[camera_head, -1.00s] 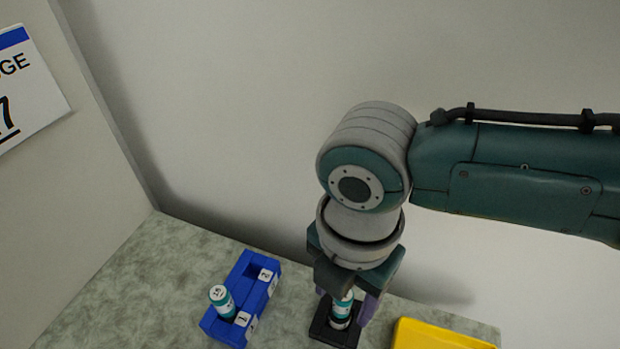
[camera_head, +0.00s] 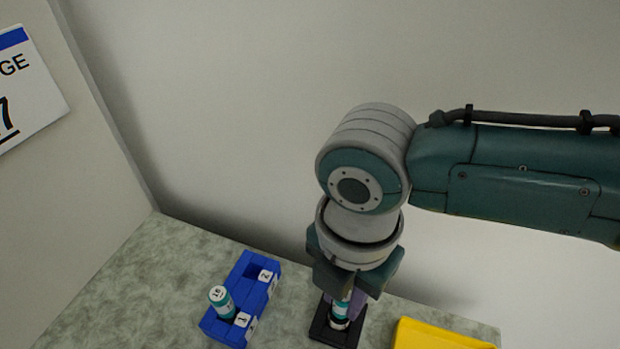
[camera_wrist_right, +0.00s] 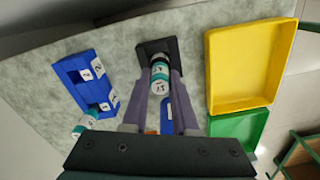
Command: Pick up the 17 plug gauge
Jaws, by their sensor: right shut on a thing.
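A teal and white plug gauge (camera_wrist_right: 159,75) stands in a black holder (camera_head: 322,327); its number is too small to read surely. My right gripper (camera_head: 343,300) points down over the holder and is shut on this gauge, with a purple finger on each side in the right wrist view (camera_wrist_right: 160,84). The gauge's lower end is at the holder, and I cannot tell whether it is clear of it. A second teal and white gauge (camera_head: 221,300) stands tilted in slot 1 of a blue rack (camera_head: 262,301). My left gripper is out of view.
Slot 2 of the blue rack looks empty. A yellow tray (camera_head: 425,335) lies right of the holder, and a green tray (camera_wrist_right: 238,128) adjoins it in the right wrist view. A wall sign (camera_head: 25,90) ends in "GE" and "7". Bare speckled tabletop lies left of the rack.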

